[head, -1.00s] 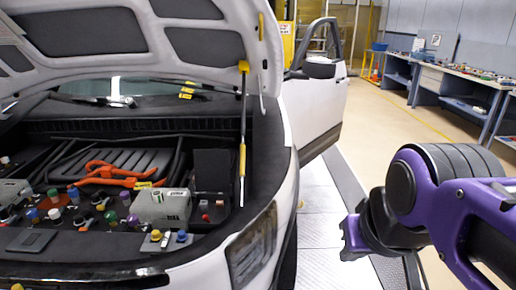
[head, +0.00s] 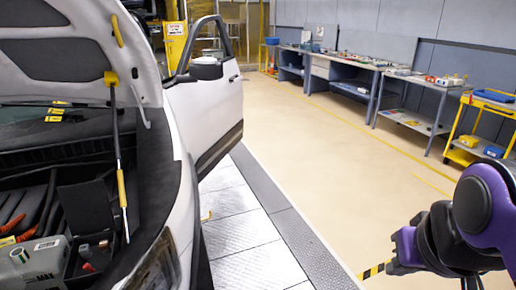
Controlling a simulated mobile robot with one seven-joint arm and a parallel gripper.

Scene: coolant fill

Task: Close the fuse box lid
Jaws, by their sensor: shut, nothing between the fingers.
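The fuse box (head: 92,262) sits at the right side of the engine bay, at the lower left of the head view. Its dark lid (head: 86,206) stands raised at the back of the box. The box is open, and small parts, one of them red, show inside. My gripper (head: 398,252) is at the lower right, over the floor outside the car and far from the fuse box. It is shut and empty, and its fingertips show small.
The raised hood (head: 70,45) and its prop rod (head: 118,150) stand close to the fuse box. A grey box (head: 30,262) is left of it. The car's door (head: 205,110) is open. Workbenches (head: 340,65) and a yellow cart (head: 488,125) line the far side. The floor between is clear.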

